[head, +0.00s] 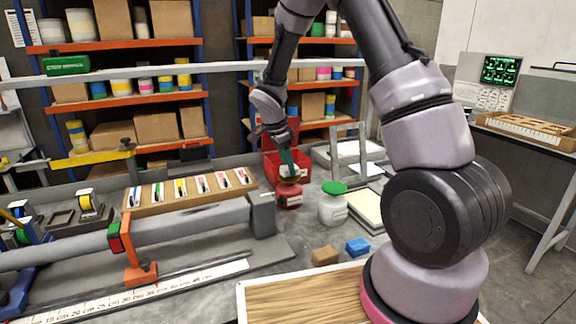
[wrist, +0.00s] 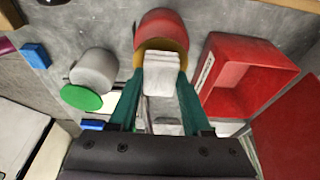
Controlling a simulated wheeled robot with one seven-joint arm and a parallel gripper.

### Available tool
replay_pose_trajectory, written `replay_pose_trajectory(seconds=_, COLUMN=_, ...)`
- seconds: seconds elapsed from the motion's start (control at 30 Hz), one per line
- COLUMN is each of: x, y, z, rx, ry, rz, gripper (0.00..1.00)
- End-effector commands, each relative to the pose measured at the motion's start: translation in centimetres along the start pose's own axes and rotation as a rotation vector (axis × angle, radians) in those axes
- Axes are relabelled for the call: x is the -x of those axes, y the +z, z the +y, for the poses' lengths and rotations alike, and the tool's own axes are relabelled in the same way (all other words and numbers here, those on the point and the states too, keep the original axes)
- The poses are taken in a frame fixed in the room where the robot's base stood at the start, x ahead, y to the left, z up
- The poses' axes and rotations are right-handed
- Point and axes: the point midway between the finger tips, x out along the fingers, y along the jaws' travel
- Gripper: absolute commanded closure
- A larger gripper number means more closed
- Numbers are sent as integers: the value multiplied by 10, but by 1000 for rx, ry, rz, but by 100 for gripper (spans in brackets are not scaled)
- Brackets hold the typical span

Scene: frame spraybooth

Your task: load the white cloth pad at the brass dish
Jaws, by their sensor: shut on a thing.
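My gripper (wrist: 161,80) has green fingers shut on the white cloth pad (wrist: 161,62). In the wrist view the pad lies over the brass dish (wrist: 176,45), whose yellow inner wall shows around its far edge. The dish sits at the mouth of a red pot (wrist: 162,25). I cannot tell whether the pad touches the dish. In the head view my gripper (head: 288,166) points down at the red pot (head: 289,196) on the bench; the pad is too small to make out there.
A red bin (wrist: 245,82) stands close beside the pot. A white jar with a green lid (head: 333,188) stands on the other side. A brown block (head: 324,256) and a blue block (head: 358,246) lie nearer. A rack of cards (head: 190,188) is at the left.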

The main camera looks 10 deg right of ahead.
Motion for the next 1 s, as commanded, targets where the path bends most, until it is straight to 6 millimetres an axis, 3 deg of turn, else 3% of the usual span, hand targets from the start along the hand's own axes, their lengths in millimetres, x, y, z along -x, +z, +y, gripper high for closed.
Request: replay_pose_trajectory(seconds=1.0, x=-12, y=3, z=0, rx=0, ry=0, rz=0, gripper=96)
